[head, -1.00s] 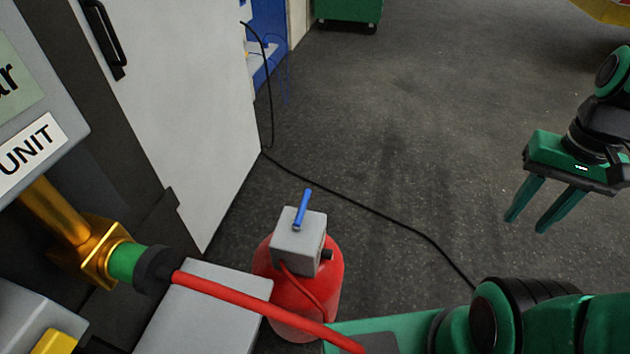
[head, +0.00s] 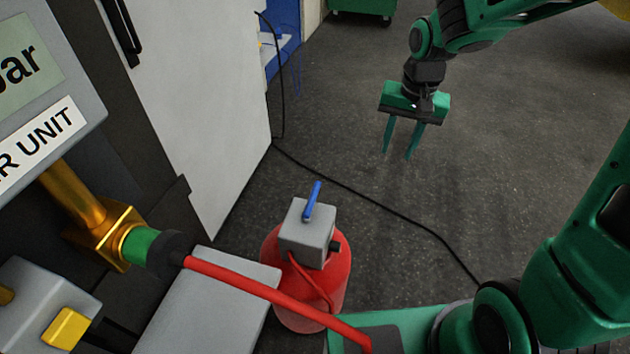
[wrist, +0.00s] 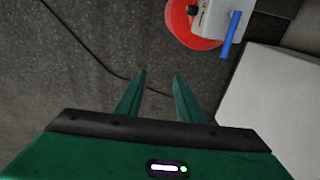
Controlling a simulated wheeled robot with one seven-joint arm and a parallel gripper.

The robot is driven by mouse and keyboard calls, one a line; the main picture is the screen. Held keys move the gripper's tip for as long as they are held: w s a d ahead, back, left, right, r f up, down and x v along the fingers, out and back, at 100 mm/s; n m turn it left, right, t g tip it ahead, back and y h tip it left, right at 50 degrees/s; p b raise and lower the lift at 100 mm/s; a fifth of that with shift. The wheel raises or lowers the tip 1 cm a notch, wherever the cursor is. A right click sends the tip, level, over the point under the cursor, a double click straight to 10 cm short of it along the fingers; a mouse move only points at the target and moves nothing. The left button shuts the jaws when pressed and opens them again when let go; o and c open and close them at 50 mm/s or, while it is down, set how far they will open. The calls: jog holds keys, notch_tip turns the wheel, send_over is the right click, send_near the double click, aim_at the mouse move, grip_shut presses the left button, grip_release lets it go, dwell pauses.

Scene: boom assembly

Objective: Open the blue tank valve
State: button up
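The blue valve handle (head: 312,201) is a short bar on top of a grey block (head: 306,233) that sits on the red tank (head: 338,286). In the head view the tank stands at the lower middle. The handle also shows at the upper right of the wrist view (wrist: 231,35), beside the grey block and the red tank top (wrist: 190,30). My gripper (head: 398,156) is open and empty, pointing down, up and to the right of the valve in the head view. In the wrist view its fingers (wrist: 160,76) are apart with floor between them. Nothing touches the handle.
A red hose (head: 270,300) runs from a brass fitting (head: 105,235) past the tank's near side. A white cabinet (head: 200,110) stands to the left. A black cable (head: 370,200) lies across the floor. The floor right of the tank is mostly clear.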

jog(key=y, duration=0.2)
send_near(317, 184)
jog(key=v, duration=0.2)
jog(key=shift+n, duration=0.3)
jog(key=x, duration=1)
jog(key=shift+f, duration=0.4)
jog(key=c, duration=0.9)
jog(key=shift+a, duration=0.1)
grip_shut()
